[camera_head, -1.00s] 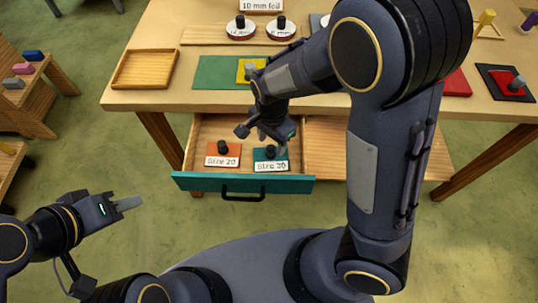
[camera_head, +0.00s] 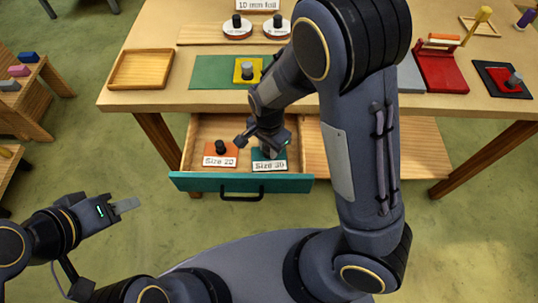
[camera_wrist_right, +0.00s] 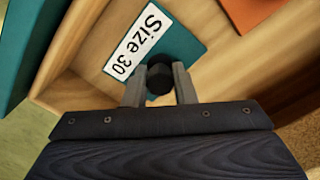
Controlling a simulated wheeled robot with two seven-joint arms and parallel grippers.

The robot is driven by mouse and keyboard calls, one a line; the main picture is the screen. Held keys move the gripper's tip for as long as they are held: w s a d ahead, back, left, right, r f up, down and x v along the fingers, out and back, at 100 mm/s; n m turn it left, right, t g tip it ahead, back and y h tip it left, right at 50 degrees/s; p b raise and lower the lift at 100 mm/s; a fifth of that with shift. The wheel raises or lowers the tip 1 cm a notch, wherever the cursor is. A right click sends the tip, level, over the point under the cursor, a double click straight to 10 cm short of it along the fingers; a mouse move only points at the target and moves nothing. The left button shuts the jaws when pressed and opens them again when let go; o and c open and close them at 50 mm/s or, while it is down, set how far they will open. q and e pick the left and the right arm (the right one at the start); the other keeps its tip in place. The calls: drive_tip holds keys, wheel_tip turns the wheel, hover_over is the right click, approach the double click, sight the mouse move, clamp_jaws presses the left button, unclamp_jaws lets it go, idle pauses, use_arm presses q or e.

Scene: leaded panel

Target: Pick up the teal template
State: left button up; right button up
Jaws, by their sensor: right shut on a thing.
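The teal template (camera_head: 270,166) lies in the open drawer, its white label reading "Size 30". It also shows in the right wrist view (camera_wrist_right: 181,42), with a black knob (camera_wrist_right: 160,78) on it. My right gripper (camera_wrist_right: 159,82) is shut on this knob, with one finger on each side. In the head view the right gripper (camera_head: 270,150) is low over the template and hides its knob. My left gripper (camera_head: 130,204) is empty, out over the floor at the lower left; its finger gap is not clear.
An orange "Size 20" template (camera_head: 220,155) lies just left in the same drawer (camera_head: 243,183). The drawer walls stand close around both. Above, the table (camera_head: 130,98) holds a wooden tray (camera_head: 141,69), a green mat (camera_head: 211,73) and a yellow template (camera_head: 247,70).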

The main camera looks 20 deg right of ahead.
sight(279, 165)
drive_tip(key=shift+r, duration=0.1)
drive_tip(key=shift+r, duration=0.55)
drive_tip(key=shift+s+d+r+p, duration=0.7)
drive_tip(key=shift+s+d+r, duration=0.35)
drive_tip(key=shift+s+r, duration=1)
drive_tip(key=shift+s+d+r+p, duration=0.65)
drive_tip(key=shift+s+d+r, duration=0.45)
drive_tip(key=shift+s+r, duration=0.9)
drive_tip(key=shift+s+d+r+p, duration=0.7)
drive_tip(key=shift+s+d+r, duration=0.35)
drive_tip(key=shift+s+r, duration=1)
drive_tip(key=shift+s+f, duration=0.15)
drive_tip(key=shift+f, duration=0.1)
drive_tip(key=shift+o, duration=1.4)
drive_tip(key=shift+c, duration=1.4)
